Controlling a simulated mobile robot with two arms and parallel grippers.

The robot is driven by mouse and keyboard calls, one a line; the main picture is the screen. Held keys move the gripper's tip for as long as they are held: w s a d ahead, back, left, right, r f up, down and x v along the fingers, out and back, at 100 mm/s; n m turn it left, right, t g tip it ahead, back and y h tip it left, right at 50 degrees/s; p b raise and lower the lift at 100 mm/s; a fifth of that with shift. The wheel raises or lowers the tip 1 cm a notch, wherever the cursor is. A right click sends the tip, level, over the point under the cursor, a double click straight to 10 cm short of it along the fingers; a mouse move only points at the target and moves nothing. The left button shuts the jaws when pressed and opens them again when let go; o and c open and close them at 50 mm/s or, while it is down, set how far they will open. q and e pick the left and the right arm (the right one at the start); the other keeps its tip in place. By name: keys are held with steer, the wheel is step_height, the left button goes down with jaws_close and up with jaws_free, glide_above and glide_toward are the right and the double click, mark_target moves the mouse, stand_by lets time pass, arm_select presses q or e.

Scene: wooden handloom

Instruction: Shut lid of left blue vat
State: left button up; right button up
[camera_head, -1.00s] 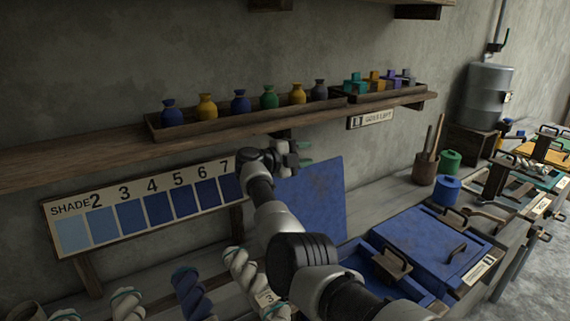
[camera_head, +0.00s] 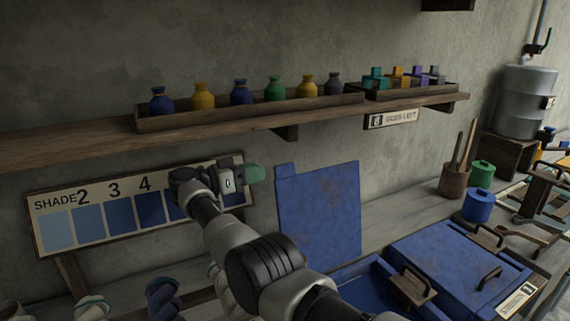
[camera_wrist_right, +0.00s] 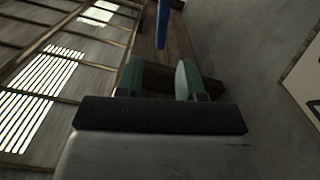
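The left blue vat (camera_head: 348,272) stands open. Its blue lid (camera_head: 322,218) is raised, nearly upright near the wall, with a small tab at its top left. My right gripper (camera_head: 258,173) is left of the lid's top left corner, in front of the shade board; in the head view it is apart from the lid. In the right wrist view, its two green fingertips (camera_wrist_right: 158,78) are spread with nothing between them. A narrow blue strip (camera_wrist_right: 163,22) lies beyond them, possibly the lid's edge. My left gripper is out of view.
A wall shelf (camera_head: 230,125) with bottles runs above the lid. The shade board (camera_head: 110,212) is behind my right gripper. A second blue vat with its lid shut (camera_head: 450,262) is on the right. Yarn skeins (camera_head: 163,298) hang below the board.

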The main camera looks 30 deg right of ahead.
mark_target(284, 165)
steer(key=d, duration=0.3)
steer(key=d+p, duration=0.1)
steer(key=d, duration=0.1)
steer(key=s+d+p, duration=0.1)
steer(key=d, duration=0.2)
steer(key=shift+d, duration=0.65)
steer(key=shift+c, duration=0.3)
jaws_close()
